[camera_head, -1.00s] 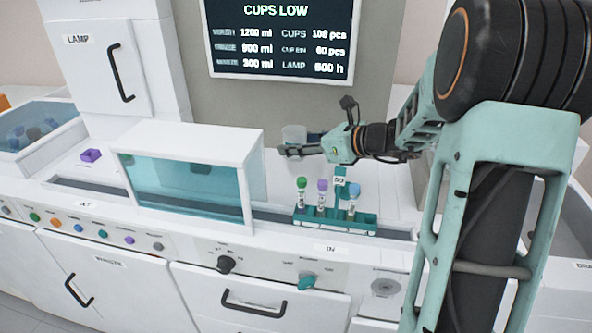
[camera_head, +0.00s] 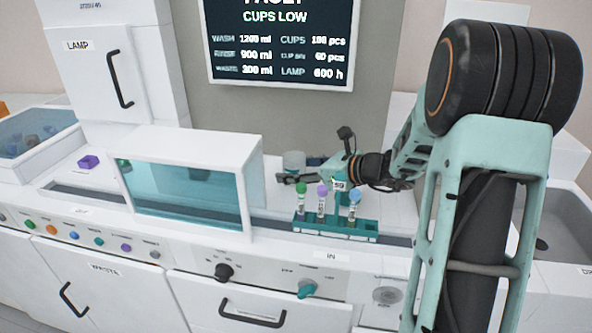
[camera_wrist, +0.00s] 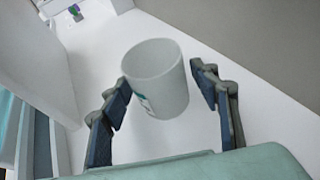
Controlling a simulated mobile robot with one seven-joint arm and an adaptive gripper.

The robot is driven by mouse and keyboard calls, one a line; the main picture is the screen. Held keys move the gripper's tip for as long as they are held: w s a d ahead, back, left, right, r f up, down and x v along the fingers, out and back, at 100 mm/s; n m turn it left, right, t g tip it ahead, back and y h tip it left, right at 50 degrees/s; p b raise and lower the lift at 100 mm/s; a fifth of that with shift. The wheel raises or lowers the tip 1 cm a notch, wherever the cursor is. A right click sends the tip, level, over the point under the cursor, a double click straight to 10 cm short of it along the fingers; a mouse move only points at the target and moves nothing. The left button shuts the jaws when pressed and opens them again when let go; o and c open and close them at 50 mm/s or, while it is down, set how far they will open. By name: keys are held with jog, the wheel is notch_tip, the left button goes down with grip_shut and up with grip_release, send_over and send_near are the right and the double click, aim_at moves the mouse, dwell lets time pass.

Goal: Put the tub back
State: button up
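The tub is a small pale grey cup with a green mark on its side. In the wrist view, the tub (camera_wrist: 160,85) stands between my gripper's fingertips (camera_wrist: 160,76), somewhat tilted in the picture, with its rim upward. The left fingertip meets its side; contact on the right is harder to see. In the head view, the tub (camera_head: 293,161) shows just above my gripper's fingers (camera_head: 290,179), over the white deck behind the tube rack. Whether the tub's base touches the deck cannot be told.
A teal rack (camera_head: 335,228) with several capped tubes stands in front of my gripper, by the track. A glass-fronted white housing (camera_head: 190,150) is to the left. A purple block (camera_head: 88,161) lies farther left. A screen (camera_head: 282,48) reads CUPS LOW. A sink (camera_head: 550,225) is at right.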

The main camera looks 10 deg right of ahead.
jog(key=shift+r, duration=0.2)
jog(key=p+v, duration=0.1)
jog(key=v, duration=1.1)
jog(key=shift+a, duration=0.1)
